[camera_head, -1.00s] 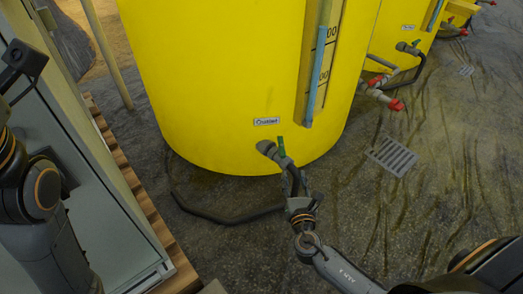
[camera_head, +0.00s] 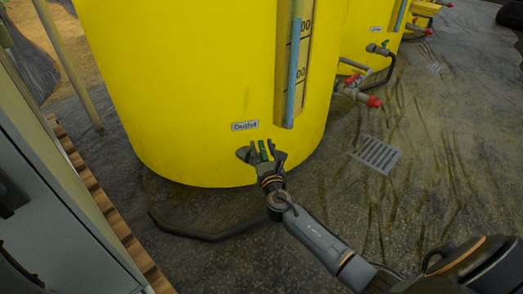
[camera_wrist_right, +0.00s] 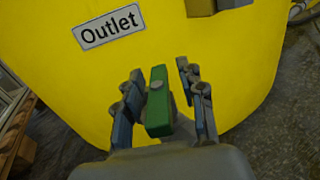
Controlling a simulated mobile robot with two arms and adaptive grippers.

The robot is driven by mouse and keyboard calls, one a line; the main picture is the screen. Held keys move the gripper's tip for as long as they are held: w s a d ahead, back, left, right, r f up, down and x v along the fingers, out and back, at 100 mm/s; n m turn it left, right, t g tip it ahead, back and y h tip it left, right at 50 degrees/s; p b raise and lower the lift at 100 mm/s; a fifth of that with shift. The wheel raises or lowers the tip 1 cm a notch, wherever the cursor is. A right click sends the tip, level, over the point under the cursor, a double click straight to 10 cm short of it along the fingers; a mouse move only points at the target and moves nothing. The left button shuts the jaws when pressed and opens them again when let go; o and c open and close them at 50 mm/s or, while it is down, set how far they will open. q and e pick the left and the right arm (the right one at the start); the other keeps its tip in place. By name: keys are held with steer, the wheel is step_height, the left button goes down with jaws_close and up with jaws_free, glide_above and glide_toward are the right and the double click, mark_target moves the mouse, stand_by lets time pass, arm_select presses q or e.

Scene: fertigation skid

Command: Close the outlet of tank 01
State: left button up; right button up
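The nearest yellow tank (camera_head: 200,90) carries an "Outlet" label (camera_head: 245,126), which also shows in the wrist view (camera_wrist_right: 108,26). The tank's number is not visible. Below the label is the outlet valve (camera_head: 243,154), largely hidden by my right gripper. Its green handle (camera_wrist_right: 158,102) stands between the fingers in the wrist view. My right gripper (camera_head: 266,153) is at the valve with its fingers spread on both sides of the handle. Narrow gaps show between handle and fingers, so it is open and not clamped. My left gripper is out of view.
A dark hose (camera_head: 205,233) lies on the floor below the tank. Further yellow tanks with red-ended pipe fittings (camera_head: 373,101) stand behind to the right. A floor drain grate (camera_head: 376,154) is at right. A grey cabinet (camera_head: 50,225) and wooden pallet edge (camera_head: 110,213) border the left.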

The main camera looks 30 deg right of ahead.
steer(key=shift+w+d, duration=0.15)
steer(key=shift+w, duration=0.4)
jaws_close()
